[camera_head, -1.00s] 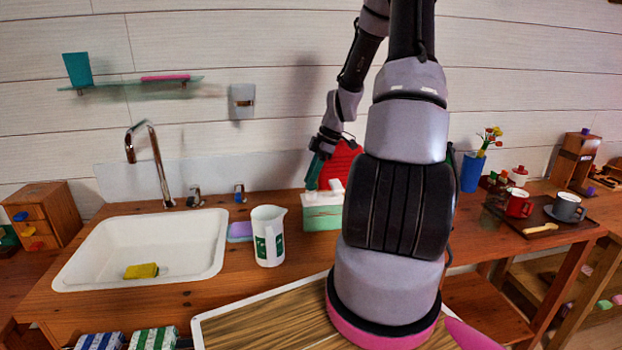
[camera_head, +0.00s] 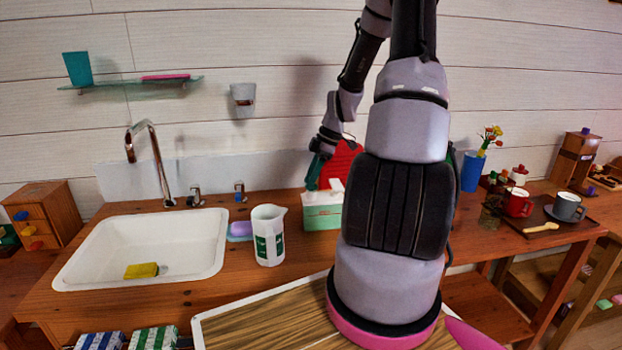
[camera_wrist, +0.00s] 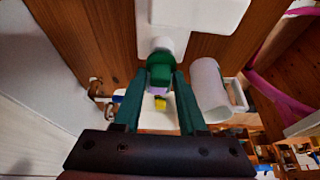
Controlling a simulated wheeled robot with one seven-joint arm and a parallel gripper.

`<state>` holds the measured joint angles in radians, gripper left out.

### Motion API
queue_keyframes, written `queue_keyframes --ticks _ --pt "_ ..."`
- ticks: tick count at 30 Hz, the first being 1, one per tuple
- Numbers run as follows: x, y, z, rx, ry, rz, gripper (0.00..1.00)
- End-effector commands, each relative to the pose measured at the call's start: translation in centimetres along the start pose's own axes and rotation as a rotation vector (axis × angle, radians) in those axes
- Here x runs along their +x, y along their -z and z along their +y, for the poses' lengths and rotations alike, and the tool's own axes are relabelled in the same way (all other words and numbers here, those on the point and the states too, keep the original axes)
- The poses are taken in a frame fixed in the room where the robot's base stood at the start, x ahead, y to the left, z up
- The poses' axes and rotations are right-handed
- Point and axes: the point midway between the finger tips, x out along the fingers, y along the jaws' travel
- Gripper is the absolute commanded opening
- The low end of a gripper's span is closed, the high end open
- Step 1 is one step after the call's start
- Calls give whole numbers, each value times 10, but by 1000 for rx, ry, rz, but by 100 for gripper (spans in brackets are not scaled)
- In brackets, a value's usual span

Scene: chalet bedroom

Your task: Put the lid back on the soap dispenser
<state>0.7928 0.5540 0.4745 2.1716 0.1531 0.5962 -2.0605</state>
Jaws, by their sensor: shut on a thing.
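My gripper (camera_head: 314,172) is at the back of the counter, beside the green-and-white box-shaped container (camera_head: 322,216) and its white top. In the wrist view, the two green fingers of my gripper (camera_wrist: 159,80) close on a small green piece (camera_wrist: 160,66), which looks like the lid. A white rounded part (camera_wrist: 163,44) lies directly beyond the green piece, in line with it. I cannot tell whether they touch. A larger white shape (camera_wrist: 200,10) fills the top of the wrist view. The dispenser's opening is not clearly visible.
A white jug (camera_head: 268,240) stands left of the container. A lilac soap (camera_head: 241,229) lies by the sink (camera_head: 206,250), which holds a yellow sponge (camera_head: 141,270). A red object (camera_head: 343,160) is behind the gripper. My arm hides the counter to the right.

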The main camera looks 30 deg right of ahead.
Motion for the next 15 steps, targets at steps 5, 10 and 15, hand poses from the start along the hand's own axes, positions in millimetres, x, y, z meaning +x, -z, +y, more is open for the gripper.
queue_keyframes --ticks 5,10,15 --pt "0 0 0 0 0 1 0" --pt "0 0 0 0 0 0 0" --pt "0 0 0 0 0 0 60"
